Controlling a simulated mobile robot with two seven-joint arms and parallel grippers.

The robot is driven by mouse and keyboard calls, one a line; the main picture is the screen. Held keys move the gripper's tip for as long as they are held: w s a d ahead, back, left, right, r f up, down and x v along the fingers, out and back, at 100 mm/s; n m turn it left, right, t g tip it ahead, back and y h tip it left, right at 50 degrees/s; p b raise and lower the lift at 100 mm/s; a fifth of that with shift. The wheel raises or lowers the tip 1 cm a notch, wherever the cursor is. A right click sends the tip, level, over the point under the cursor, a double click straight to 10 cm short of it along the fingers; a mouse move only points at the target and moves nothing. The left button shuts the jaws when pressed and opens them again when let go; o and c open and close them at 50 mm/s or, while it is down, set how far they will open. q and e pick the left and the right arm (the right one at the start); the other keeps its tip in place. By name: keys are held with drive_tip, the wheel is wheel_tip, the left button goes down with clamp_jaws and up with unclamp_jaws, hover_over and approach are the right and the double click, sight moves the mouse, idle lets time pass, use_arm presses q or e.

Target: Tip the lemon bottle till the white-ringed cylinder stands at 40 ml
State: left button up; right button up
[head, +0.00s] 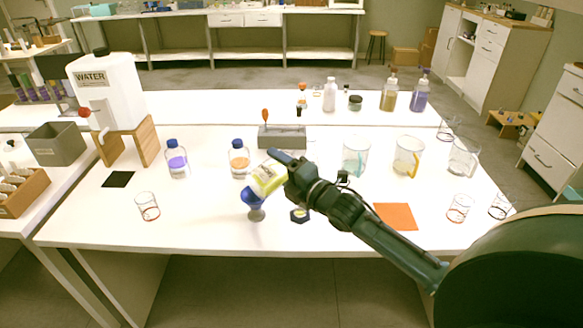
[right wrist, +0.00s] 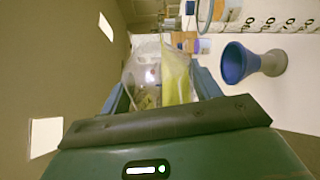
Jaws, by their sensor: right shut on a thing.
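The lemon bottle (head: 268,178), yellow-green with a pale label, is tilted in my right gripper (head: 283,164). The gripper is shut on it, and the bottle also shows between the fingers in the right wrist view (right wrist: 177,78). Its lower end is close above a blue cup on a grey foot (head: 252,198); I cannot tell if they touch. That cup stands apart from the bottle in the right wrist view (right wrist: 236,62). A dark blue hexagonal foot (head: 300,215) with a pale centre stands beside it, partly under my gripper. A clear cylinder with a printed scale (right wrist: 275,18) shows in the wrist view. Its liquid level and ring are unreadable.
Purple (head: 177,160) and orange (head: 239,160) bottles stand left of my gripper. A grey block (head: 282,138) is behind it. Clear jugs (head: 356,156) stand to the right, an orange mat (head: 395,217) in front of them. An empty beaker (head: 148,207) is at front left.

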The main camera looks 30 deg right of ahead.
drive_tip(key=shift+r, duration=0.15)
idle(0.8)
drive_tip(key=shift+m+p, duration=0.3)
drive_tip(key=shift+p, duration=0.1)
idle(0.6)
idle(0.9)
drive_tip(key=shift+f+m+p, duration=0.2)
drive_tip(key=shift+m+p, duration=0.1)
drive_tip(key=shift+p, duration=0.15)
idle(0.9)
idle(0.4)
drive_tip(key=n, duration=0.2)
drive_tip(key=shift+a+f+n, duration=0.15)
drive_tip(key=shift+f+n, duration=0.1)
drive_tip(key=shift+n, duration=0.15)
